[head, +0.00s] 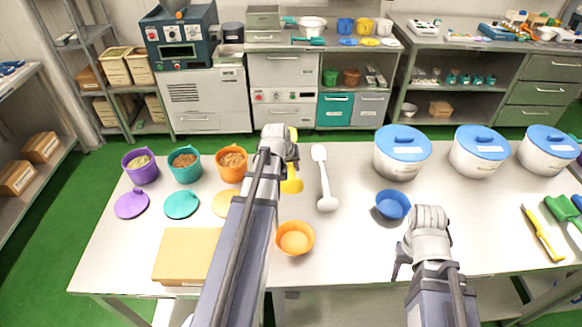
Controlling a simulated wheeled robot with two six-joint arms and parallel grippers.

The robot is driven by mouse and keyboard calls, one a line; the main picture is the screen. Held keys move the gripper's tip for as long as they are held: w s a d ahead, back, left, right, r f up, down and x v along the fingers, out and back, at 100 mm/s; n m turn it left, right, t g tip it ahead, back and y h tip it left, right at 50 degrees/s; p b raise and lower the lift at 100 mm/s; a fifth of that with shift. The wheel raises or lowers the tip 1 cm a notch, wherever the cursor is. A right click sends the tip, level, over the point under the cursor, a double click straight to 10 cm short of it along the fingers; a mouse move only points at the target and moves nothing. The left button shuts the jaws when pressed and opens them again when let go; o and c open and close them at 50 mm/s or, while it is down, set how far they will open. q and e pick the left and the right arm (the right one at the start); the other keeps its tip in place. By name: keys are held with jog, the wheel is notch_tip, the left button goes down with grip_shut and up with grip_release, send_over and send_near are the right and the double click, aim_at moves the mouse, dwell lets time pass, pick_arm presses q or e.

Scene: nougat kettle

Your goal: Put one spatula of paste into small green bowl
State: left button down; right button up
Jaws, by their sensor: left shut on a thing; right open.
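My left gripper (291,160) is over the back middle of the steel table, shut on a yellow utensil (291,184) that my arm partly hides. Its yellow end shows just below the gripper. A white spatula-like utensil (323,180) lies to its right. My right gripper (402,262) is open near the front of the table, below the small blue bowl (393,205). A small orange bowl (295,238) stands right of my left arm. I see no small green bowl on the table. Which container holds the paste I cannot tell.
Filled purple (141,167), teal (185,165) and orange (232,163) tubs stand at the left, lids in front. A tan board (186,255) lies nearer. Blue-lidded pots (402,152) line the back right. A yellow-handled tool (543,234) and green tool (565,211) lie far right.

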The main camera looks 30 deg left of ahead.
pick_arm(q)
jog(key=shift+r+p, duration=2.5)
jog(key=shift+r, duration=0.2)
jog(key=shift+f, duration=0.1)
